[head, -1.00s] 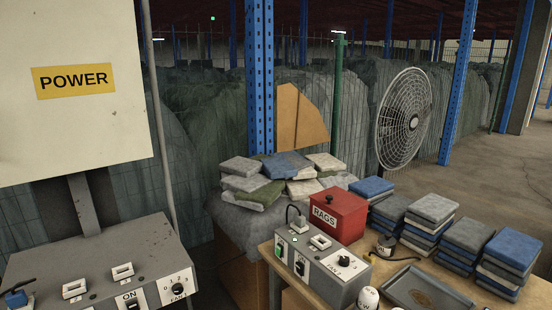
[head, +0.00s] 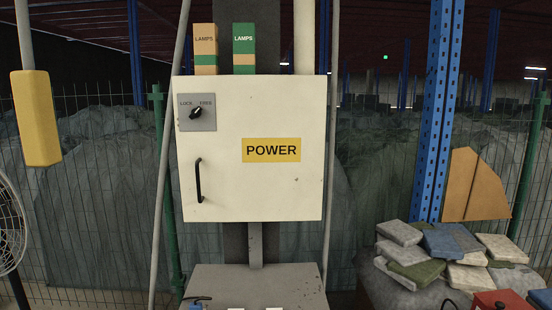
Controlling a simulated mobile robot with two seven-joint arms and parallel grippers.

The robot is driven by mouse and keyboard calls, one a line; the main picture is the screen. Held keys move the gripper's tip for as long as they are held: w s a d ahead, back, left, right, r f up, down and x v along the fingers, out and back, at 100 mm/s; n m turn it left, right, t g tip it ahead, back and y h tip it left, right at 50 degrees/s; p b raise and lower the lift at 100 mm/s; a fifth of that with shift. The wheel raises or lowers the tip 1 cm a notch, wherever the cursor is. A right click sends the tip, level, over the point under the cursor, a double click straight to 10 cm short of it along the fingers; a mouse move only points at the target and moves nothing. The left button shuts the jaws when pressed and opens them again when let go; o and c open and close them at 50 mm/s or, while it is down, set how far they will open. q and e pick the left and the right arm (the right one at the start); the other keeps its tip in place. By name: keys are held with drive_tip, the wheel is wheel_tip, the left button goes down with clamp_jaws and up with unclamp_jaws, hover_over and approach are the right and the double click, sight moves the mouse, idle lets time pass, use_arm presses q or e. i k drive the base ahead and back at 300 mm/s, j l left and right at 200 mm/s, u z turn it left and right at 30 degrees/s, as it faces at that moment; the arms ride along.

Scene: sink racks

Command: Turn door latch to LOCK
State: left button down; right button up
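A cream power cabinet (head: 260,195) stands in the middle of the head view with its door closed. A grey latch plate (head: 184,123) at the door's upper left carries the words LOCK on the left and FREE on the right. The black latch knob (head: 196,113) sits on it, with its pointer seeming to lean up and right toward FREE. A black vertical handle (head: 199,180) is below the latch. A yellow POWER label (head: 271,150) is on the door. Neither of my grippers shows.
Two LAMPS boxes (head: 244,48) stand on top of the cabinet. A grey console (head: 255,282) is below it. A yellow hanging box (head: 36,118) and part of a fan (head: 10,225) are at left. Folded rags (head: 450,243) are piled at right, near a red box (head: 500,300).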

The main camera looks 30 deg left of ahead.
sight(196, 112)
drive_tip(key=u, duration=1.55)
